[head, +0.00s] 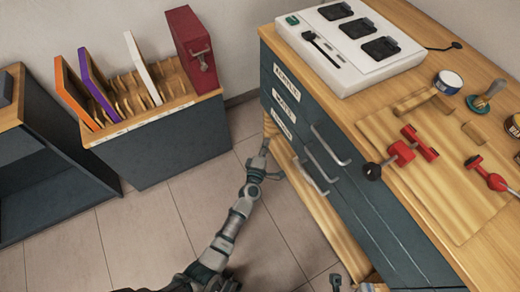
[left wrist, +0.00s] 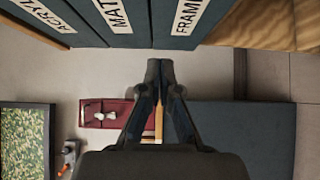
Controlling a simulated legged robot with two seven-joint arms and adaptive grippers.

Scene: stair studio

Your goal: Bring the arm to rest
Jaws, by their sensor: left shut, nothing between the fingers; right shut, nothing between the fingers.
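My left arm reaches in from the bottom of the head view. Its gripper (head: 265,148) is shut and empty, low in front of the dark drawer cabinet (head: 400,235), left of the drawer handles and apart from them. In the left wrist view the shut fingers (left wrist: 160,68) meet at their tips with nothing between them, below the labelled drawer fronts (left wrist: 130,15). My right gripper (head: 336,282) shows only in small part at the bottom edge of the head view, near the cabinet's side.
A rack (head: 155,148) with coloured panels and a red case (head: 190,50) stands at the back left. A dark open shelf unit (head: 45,185) is at the left. The worktop holds a white charger (head: 350,45) and red clamps (head: 402,152). Tiled floor (head: 130,235) is clear left of my arm.

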